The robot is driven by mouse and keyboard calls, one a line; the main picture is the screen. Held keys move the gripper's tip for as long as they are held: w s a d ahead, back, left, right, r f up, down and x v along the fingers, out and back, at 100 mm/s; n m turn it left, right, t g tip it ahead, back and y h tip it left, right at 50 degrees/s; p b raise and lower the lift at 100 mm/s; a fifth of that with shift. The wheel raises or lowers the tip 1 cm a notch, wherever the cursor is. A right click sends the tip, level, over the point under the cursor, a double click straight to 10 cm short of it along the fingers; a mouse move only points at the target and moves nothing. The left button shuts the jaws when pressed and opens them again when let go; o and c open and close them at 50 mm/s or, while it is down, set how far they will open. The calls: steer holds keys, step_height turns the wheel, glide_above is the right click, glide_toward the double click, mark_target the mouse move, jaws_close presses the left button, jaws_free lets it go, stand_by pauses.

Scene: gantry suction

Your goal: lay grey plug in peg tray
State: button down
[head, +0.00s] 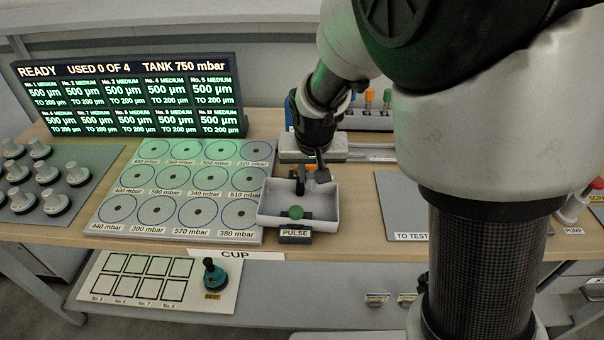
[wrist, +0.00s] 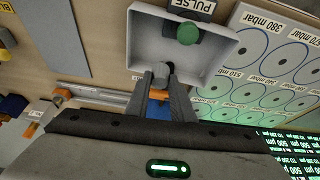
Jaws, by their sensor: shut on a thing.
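My gripper (head: 311,180) points down over an open pale grey tray (head: 266,217), the likeliest peg tray, though no label names it so. The tray also shows in the wrist view (wrist: 145,35). In the wrist view my gripper (wrist: 163,78) is shut on a small grey plug (wrist: 160,70) at its fingertips, above the tray's near edge. The fingers hide part of the plug. In the head view the plug is hard to tell from the dark fingertips. I cannot tell how far it is above the tray floor.
A plate of labelled discs (head: 197,211) lies left of the tray, with a lit display (head: 130,95) behind. A rack with coloured pegs (head: 370,95) stands at the back. A grey mat (head: 400,205) lies right.

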steer(key=shift+f+b, duration=0.45)
steer(key=shift+f, duration=2.9)
steer(key=shift+f, duration=0.1)
steer(key=c, duration=1.5)
jaws_free()
steer(key=shift+c, duration=0.2)
